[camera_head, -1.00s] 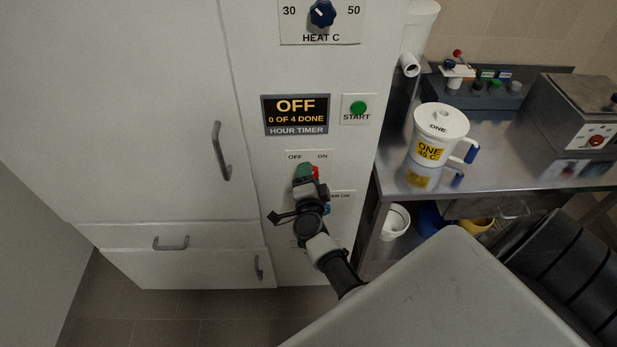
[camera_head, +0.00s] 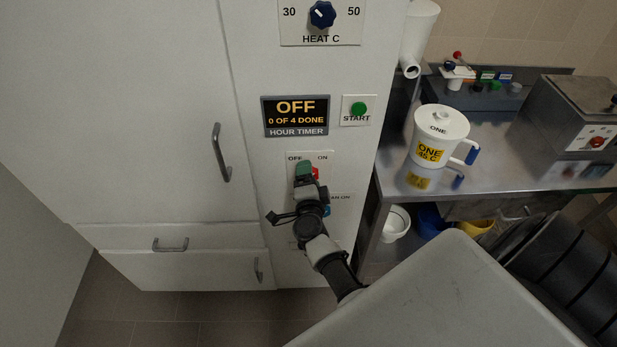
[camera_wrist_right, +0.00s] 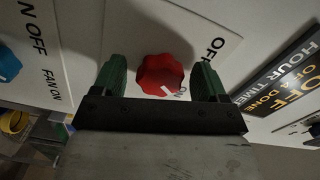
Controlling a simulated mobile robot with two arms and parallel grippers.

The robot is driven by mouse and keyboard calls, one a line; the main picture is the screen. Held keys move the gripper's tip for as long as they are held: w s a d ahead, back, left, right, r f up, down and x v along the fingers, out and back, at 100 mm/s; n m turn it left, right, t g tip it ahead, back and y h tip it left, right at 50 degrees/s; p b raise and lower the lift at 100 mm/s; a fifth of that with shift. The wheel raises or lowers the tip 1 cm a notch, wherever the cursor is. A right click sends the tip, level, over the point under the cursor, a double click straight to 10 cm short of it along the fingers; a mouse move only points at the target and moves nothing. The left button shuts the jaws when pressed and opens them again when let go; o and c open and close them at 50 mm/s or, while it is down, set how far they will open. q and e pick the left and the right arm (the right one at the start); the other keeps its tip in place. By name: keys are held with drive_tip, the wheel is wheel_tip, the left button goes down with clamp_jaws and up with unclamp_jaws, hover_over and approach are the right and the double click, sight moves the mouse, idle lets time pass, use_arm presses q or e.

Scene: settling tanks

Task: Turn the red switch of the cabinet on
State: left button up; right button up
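The white cabinet (camera_head: 170,90) fills the left and middle of the head view. Its red switch (camera_head: 315,173) is mostly hidden behind my right gripper (camera_head: 304,170), below the OFF and ON labels. In the right wrist view the red switch (camera_wrist_right: 161,75) is a round knob with a white mark at its lower right, beside the ON label. The two green fingers of my right gripper (camera_wrist_right: 160,82) stand on either side of the knob, with a gap at each side. The gripper is open. My left gripper is in neither view.
The hour timer display (camera_head: 295,116) reads OFF, 0 of 4 done. A green start button (camera_head: 358,109) and a blue heat knob (camera_head: 322,14) are above the switch. A blue fan knob (camera_wrist_right: 8,65) is close by. A white jug (camera_head: 440,135) stands on the steel table (camera_head: 510,165).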

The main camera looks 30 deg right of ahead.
drive_tip(key=p+v, duration=0.1)
drive_tip(key=v, duration=1)
drive_tip(key=shift+p, duration=0.4)
drive_tip(key=shift+w, duration=0.1)
drive_tip(key=s+a+f+n+y+b, duration=0.1)
drive_tip(key=a+f+n+y, duration=0.15)
drive_tip(key=f, duration=0.25)
drive_tip(key=s+a+f+n+g+y, duration=0.1)
drive_tip(key=a+f+n+y, duration=0.1)
drive_tip(key=f+n, duration=0.3)
drive_tip(key=s+a+f+n+y+b, duration=0.1)
drive_tip(key=a+f+n+y, duration=0.1)
drive_tip(key=f, duration=0.4)
drive_tip(key=s+a+f+n+g+y+b, duration=0.15)
drive_tip(key=s+f+n+g+y, duration=0.45)
drive_tip(key=s+f, duration=0.75)
drive_tip(key=s+d+f+n+g+h, duration=0.1)
drive_tip(key=s+d+f+n+g, duration=0.1)
drive_tip(key=s+f, duration=0.4)
drive_tip(key=s+d+f+n+g+h, duration=0.2)
drive_tip(key=s+f+n+g, duration=0.3)
drive_tip(key=s, duration=0.8)
drive_tip(key=shift+s+d+f+n+b, duration=0.4)
drive_tip(key=shift+f+n, duration=0.25)
drive_tip(key=shift+f, duration=0.2)
